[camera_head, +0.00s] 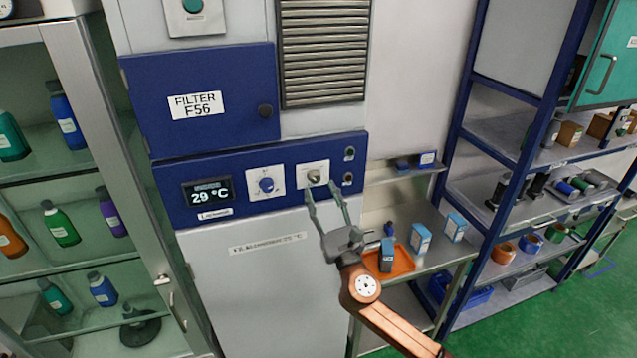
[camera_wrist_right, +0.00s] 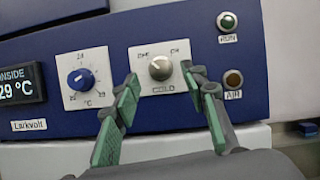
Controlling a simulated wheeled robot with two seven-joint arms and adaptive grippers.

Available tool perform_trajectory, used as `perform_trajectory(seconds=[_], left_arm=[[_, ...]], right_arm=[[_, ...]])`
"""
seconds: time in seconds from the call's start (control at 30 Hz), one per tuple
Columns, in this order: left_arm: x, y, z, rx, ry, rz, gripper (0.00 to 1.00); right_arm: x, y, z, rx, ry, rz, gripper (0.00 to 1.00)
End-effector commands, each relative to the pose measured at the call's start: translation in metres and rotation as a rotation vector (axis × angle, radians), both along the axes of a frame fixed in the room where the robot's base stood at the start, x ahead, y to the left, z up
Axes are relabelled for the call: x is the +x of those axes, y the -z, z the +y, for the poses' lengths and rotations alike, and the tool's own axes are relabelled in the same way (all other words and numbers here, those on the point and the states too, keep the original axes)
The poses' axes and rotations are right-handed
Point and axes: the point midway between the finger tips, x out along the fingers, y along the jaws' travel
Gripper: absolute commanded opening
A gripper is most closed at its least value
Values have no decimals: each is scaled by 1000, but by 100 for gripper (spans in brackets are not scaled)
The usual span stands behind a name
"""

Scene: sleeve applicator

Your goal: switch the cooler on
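The cooler's blue control panel (camera_head: 225,205) carries a display reading 29 °C (camera_head: 208,193), a blue knob (camera_head: 266,185) and a silver knob (camera_head: 314,176) on a white plate. In the right wrist view the silver knob (camera_wrist_right: 160,68) has a label on each side above it; the blue knob (camera_wrist_right: 80,78) is to its left. My right gripper (camera_head: 324,193) is open in front of the panel, just below the silver knob. In the right wrist view its green-padded fingers (camera_wrist_right: 160,88) are spread on either side of the knob, with nothing between them. My left gripper is not in view.
Two indicators, RUN (camera_wrist_right: 227,22) and AIR (camera_wrist_right: 233,78), sit right of the silver knob. A blue FILTER F56 door (camera_head: 200,105) is above the panel. An orange tray (camera_head: 400,262) stands on the steel table at right; a glass cabinet with bottles (camera_head: 62,225) is at left.

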Motion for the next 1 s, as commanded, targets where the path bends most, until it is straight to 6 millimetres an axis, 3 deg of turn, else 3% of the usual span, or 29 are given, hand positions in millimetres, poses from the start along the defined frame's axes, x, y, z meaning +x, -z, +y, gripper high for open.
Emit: perform_trajectory(seconds=[0.23,0.57,1.0], left_arm=[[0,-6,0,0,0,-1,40],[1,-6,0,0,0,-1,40],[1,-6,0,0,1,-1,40]], right_arm=[[24,-11,10,0,-1,0,40],[28,-12,11,1,-1,2,40],[28,-12,10,1,-1,2,10]])
